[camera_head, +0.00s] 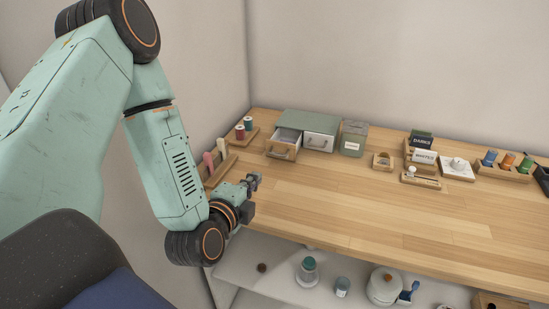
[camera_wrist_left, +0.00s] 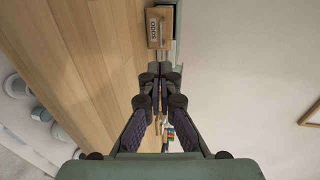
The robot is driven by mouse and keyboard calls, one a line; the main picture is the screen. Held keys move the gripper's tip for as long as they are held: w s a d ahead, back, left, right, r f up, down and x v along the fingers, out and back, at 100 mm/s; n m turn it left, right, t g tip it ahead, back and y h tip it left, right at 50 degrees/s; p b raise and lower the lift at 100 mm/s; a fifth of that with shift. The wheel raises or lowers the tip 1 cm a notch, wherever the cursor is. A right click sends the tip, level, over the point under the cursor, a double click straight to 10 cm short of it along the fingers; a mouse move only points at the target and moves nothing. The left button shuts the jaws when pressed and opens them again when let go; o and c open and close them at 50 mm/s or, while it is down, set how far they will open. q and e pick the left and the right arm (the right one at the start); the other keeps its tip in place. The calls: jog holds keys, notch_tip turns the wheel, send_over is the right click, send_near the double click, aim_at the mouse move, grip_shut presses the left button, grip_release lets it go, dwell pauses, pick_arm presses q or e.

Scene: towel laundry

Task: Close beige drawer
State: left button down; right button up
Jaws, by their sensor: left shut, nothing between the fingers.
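A small cabinet (camera_head: 308,122) with a green top stands at the back left of the wooden worktop. Its left drawer, the beige one (camera_head: 283,152), is pulled out, with a wooden front, a curved handle and an open inside. My left gripper (camera_head: 254,181) is low over the worktop, in front and to the left of the drawer. In the wrist view its fingertips (camera_wrist_left: 159,70) are together and empty, pointing at the drawer and looking apart from it. My right gripper is out of view.
The cabinet's pale right drawer (camera_head: 319,141) is shut. A green tin (camera_head: 353,139) stands right of the cabinet. Thread spools (camera_head: 240,131) and a wooden rack (camera_head: 219,168) are at the left wall. The worktop's middle (camera_head: 350,200) is clear.

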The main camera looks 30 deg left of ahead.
pick_arm(q)
jog(key=b, duration=0.2)
send_near(277, 155)
jog(key=x, duration=0.5)
jog(key=shift+w+f, duration=0.1)
jog(key=shift+f, duration=0.1)
jog(key=shift+w+a+f, duration=0.1)
jog(key=shift+w+a, duration=0.15)
jog(key=shift+w, duration=0.55)
jog(key=shift+f, duration=0.1)
jog(key=shift+w, duration=0.15)
